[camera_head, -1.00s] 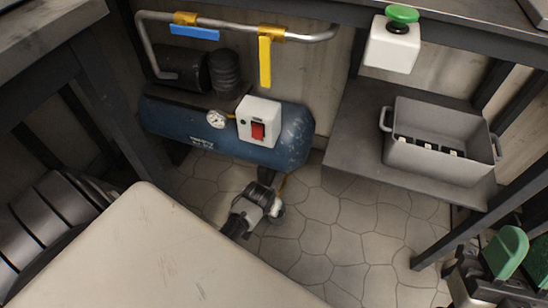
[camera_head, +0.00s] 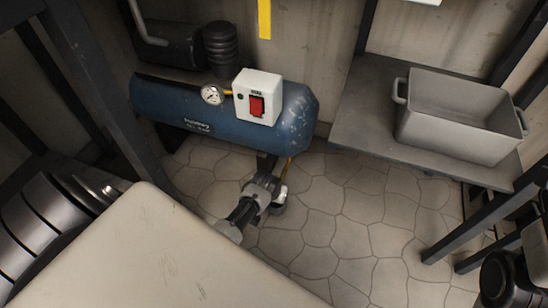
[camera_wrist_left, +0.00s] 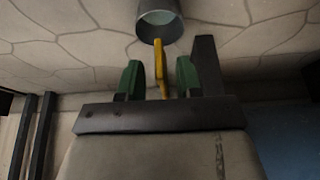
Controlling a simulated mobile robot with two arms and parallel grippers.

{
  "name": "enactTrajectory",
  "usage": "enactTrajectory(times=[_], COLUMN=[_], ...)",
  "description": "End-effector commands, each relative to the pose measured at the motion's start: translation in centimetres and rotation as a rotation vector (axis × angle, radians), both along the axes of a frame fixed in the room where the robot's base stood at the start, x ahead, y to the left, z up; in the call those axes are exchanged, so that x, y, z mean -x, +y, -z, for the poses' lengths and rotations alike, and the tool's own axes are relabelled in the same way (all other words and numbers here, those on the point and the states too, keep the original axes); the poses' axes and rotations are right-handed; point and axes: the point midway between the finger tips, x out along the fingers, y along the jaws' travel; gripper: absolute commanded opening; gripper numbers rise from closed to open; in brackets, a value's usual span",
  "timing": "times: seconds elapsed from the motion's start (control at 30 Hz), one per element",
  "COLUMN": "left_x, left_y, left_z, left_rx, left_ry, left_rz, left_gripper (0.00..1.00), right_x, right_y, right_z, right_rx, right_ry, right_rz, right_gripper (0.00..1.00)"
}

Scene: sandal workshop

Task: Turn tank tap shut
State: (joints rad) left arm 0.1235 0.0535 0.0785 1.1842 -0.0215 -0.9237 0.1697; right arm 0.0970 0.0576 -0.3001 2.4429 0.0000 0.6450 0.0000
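The blue tank (camera_head: 200,112) lies along the back wall in the head view. A thin yellow piece (camera_head: 287,167) shows under its right end, by my left arm. In the left wrist view the tank (camera_wrist_left: 295,140) is at the lower right. The yellow tap lever (camera_wrist_left: 159,62) stands between the green fingers of my left gripper (camera_wrist_left: 159,78), with a gap on both sides. The fingers are open around the lever. The head view hides these fingertips. My right arm shows at the lower right, but its fingers are out of view.
A white box with a red switch (camera_head: 257,97) and a gauge (camera_head: 212,95) sit on the tank. A grey crate (camera_head: 455,140) stands on a low shelf (camera_head: 360,125) at right. A grey cylinder (camera_wrist_left: 160,20) is just beyond the lever. Stone floor (camera_head: 350,220) is clear.

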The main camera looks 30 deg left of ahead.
Motion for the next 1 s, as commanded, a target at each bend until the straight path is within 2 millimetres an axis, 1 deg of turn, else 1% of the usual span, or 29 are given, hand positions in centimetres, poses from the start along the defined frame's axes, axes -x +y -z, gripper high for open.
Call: enactTrajectory(times=[0.03,0.1,0.4,0.43,0.6,0.67,1.0], left_x=[-0.17,-0.27,-0.32,-0.32,-0.31,-0.31,-0.32], left_y=[0.05,0.09,0.1,0.1,0.09,0.09,-0.04], left_z=[0.47,0.64,0.66,0.65,0.67,0.67,0.54], left_rx=[0.0,0.0,0.0,0.0,0.0,0.0,-0.031], left_ry=[-0.001,0.0,0.0,0.0,0.0,0.0,0.008], left_rz=[0.0,0.0,0.0,0.0,0.0,0.001,0.002], left_gripper=[0.35,0.35,0.35,0.34,0.08,0.0,0.0], right_x=[0.07,0.08,0.09,0.09,0.1,0.1,0.19], right_y=[0.0,0.03,0.05,0.05,0.06,0.06,0.03], right_z=[0.05,-0.13,-0.37,-0.37,-0.37,-0.37,-0.78], right_rx=[0.0,0.0,0.001,0.001,0.001,0.001,0.0], right_ry=[-0.01,-0.016,-0.019,-0.019,-0.019,-0.019,-0.024], right_rz=[0.0,0.001,0.002,0.002,0.001,0.001,0.0], right_gripper=[0.35,0.35,0.35,0.35,0.35,0.35,0.35])
